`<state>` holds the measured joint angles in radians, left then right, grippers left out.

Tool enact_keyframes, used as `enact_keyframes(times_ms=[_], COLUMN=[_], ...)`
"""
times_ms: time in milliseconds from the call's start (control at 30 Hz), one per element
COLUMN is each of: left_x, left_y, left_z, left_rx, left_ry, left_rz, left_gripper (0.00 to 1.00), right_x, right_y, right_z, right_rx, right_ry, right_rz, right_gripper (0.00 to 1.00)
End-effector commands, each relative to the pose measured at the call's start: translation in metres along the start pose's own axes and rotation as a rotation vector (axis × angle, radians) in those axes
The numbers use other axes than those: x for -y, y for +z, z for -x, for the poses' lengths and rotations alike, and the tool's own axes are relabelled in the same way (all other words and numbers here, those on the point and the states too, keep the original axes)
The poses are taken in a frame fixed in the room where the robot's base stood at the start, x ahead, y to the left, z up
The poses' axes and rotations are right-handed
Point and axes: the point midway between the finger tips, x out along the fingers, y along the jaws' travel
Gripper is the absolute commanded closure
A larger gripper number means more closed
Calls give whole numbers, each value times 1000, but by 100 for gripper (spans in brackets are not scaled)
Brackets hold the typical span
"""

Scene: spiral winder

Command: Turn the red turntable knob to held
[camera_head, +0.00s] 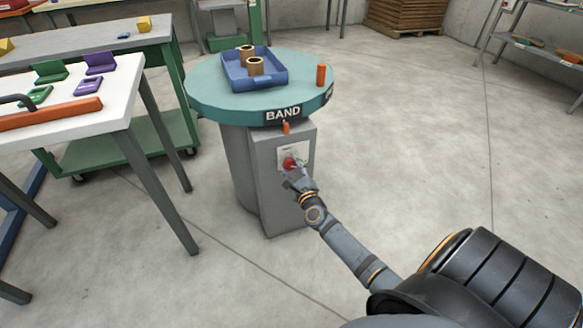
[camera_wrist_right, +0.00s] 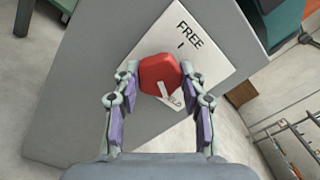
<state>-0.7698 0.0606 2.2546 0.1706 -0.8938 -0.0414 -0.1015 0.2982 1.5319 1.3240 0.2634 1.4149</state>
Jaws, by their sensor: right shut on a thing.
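The red knob (camera_head: 289,162) sits on a white label plate on the grey box under the turntable. In the right wrist view the red knob (camera_wrist_right: 160,74) is between my right gripper's two fingers, one on each side. Its pale pointer aims down and right toward the partly covered lower word, of which "ELD" shows; "FREE" stands at the top of the plate (camera_wrist_right: 205,40). My right gripper (camera_head: 293,174) is shut on the knob. The teal turntable (camera_head: 205,97) reads "BAND" on its rim. My left gripper is not in view.
A blue tray (camera_head: 262,84) with brown rolls and an orange post (camera_head: 321,75) stand on the turntable. A white table (camera_head: 110,112) and a green cart (camera_head: 95,155) are at left.

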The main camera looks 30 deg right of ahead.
Motion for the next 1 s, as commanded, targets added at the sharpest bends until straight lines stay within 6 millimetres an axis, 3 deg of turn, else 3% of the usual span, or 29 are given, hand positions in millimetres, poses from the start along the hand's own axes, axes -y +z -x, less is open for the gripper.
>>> enact_keyframes(times_ms=[100, 133, 300, 667, 767, 1000], left_x=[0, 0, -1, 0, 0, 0], left_y=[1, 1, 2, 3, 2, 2], left_z=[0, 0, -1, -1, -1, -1], left_rx=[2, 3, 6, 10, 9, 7], left_ry=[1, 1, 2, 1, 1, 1], left_rz=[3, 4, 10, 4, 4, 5], left_gripper=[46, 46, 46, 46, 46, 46], right_x=[-1, -1, -1, -1, -1, -2], right_y=[-1, -1, -1, -1, -1, -2], right_z=[1, 1, 0, 6, 23, 82], right_rx=[-3, -3, -2, -2, -1, -3], right_ry=[2, 2, 2, 2, 4, 5], right_rz=[-4, -4, -2, 0, 0, 1], right_gripper=[90, 57, 35, 35, 35, 35])
